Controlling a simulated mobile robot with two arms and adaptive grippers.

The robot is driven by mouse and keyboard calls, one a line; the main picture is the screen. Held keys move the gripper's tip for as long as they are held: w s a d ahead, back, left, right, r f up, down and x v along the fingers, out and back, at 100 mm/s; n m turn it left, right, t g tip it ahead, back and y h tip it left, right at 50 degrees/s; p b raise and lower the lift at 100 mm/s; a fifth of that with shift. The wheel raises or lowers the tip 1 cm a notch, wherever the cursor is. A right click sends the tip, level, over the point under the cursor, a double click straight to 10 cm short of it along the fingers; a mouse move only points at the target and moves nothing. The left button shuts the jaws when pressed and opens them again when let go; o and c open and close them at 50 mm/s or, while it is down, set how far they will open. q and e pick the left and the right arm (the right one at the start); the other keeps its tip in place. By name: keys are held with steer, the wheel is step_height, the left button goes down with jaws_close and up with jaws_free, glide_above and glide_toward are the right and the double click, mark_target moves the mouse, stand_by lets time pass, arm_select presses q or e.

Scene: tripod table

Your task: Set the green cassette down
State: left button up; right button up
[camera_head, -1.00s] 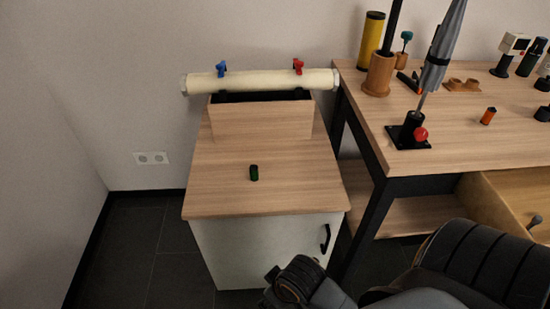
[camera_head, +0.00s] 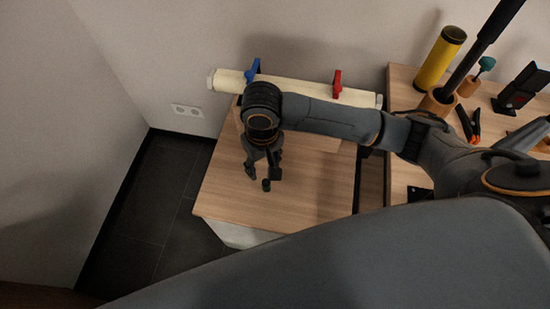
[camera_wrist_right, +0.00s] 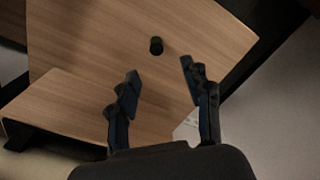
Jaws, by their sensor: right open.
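My right gripper (camera_head: 263,174) is open and points down over the cabinet, close to the cassette. In the right wrist view, its two fingers (camera_wrist_right: 160,72) are spread with nothing between them, and the cassette is beyond the tips. I cannot tell the exact gap between tips and cassette. My left gripper is not in view.
A cream roll (camera_head: 300,88) with a blue clamp (camera_head: 252,70) and a red clamp (camera_head: 337,84) lies behind, partly hidden by my arm. The workbench to the right holds a yellow cylinder (camera_head: 440,60) and tools. The cabinet top around the cassette is clear.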

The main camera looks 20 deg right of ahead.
mark_target(266, 182)
steer(key=f, duration=0.4)
steer(key=f+b, duration=0.1)
steer(key=f, duration=0.8)
steer(key=shift+w+d+b, duration=0.15)
steer(key=shift+d+b, duration=0.1)
steer(key=shift+b, duration=0.05)
steer(key=shift+r, duration=0.1)
steer(key=c, duration=1)
